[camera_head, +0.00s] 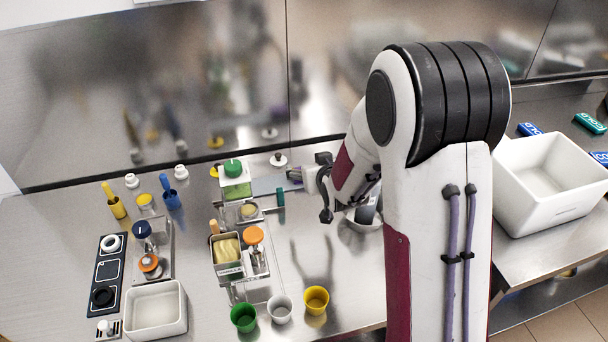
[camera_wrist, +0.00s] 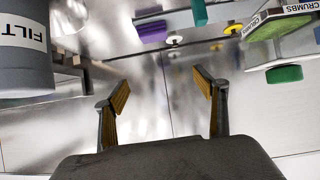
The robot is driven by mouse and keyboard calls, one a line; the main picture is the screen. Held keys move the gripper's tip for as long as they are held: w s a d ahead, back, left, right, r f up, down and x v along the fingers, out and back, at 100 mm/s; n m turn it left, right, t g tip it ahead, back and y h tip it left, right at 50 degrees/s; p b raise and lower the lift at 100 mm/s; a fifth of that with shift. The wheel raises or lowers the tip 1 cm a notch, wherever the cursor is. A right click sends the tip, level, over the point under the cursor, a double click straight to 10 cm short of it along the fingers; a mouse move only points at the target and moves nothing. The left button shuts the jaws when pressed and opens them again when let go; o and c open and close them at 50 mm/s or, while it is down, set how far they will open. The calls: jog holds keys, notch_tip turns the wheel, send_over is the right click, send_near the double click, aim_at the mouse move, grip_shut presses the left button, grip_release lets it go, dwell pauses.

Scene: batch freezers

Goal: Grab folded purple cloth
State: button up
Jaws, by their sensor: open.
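The folded purple cloth (camera_wrist: 152,32) shows as a small purple block near the top of the wrist view, beyond my fingertips and apart from them. Whether the cloth lies flat on the counter cannot be told.
A grey canister marked "FILT" (camera_wrist: 25,62) is close at left in the wrist view; a "CRUMBS" box (camera_wrist: 285,21) is at upper right. Green, white and yellow cups (camera_head: 316,300) line the front. A large white bin (camera_head: 548,190) stands right. The steel back wall is close behind.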

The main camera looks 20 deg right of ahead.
jog(key=shift+t, duration=0.8)
jog(key=w+f, duration=0.1)
jog(key=f, duration=0.1)
jog(key=w+f, duration=0.1)
jog(key=f, duration=0.2)
jog(key=w+f, duration=0.1)
jog(key=f, duration=0.2)
jog(key=shift+w+d+f, duration=0.2)
jog(key=shift+w+d, duration=0.1)
jog(key=shift+w+f, duration=0.15)
jog(key=shift+f, duration=0.65)
jog(key=shift+w, duration=0.1)
jog(key=shift+x, duration=1.2)
jog(key=shift+d+x, duration=0.15)
jog(key=shift+x, duration=1.15)
jog(key=shift+d+x, duration=0.15)
jog(key=shift+x, duration=1.15)
jog(key=c, duration=1.2)
